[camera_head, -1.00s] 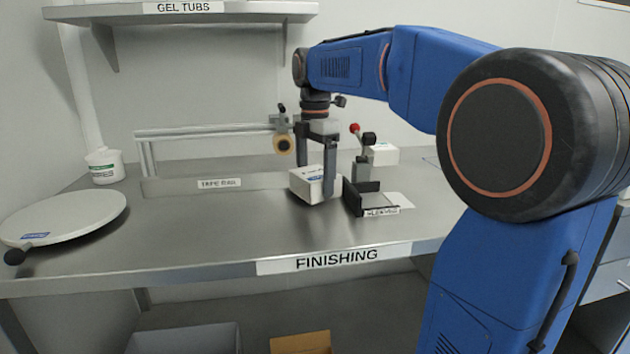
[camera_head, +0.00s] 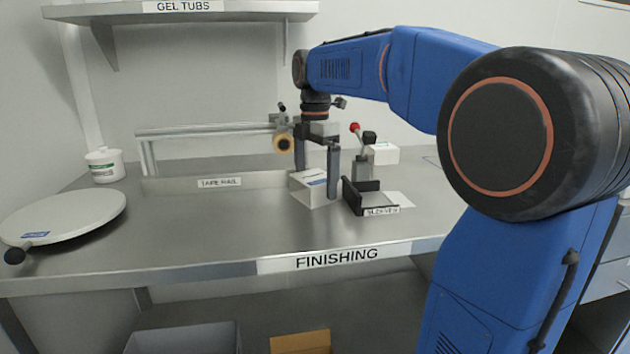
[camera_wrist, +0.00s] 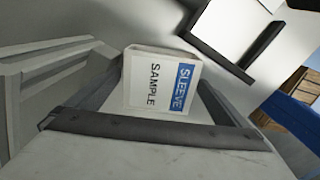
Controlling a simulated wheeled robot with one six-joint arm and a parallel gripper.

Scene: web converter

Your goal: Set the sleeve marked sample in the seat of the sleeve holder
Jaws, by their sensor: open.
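The sleeve (camera_head: 309,190) is a white box-like piece on the bench, left of the holder. In the wrist view the sleeve (camera_wrist: 145,88) shows a blue band reading SLEEVE and the word SAMPLE. My gripper (camera_head: 318,185) points down over it, open.
A lever with a red knob (camera_head: 354,128) rises behind the holder. The tape rail (camera_head: 220,182) runs behind and left. A round white turntable (camera_head: 65,217) and a white tub (camera_head: 104,166) are at the left. The bench front is clear.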

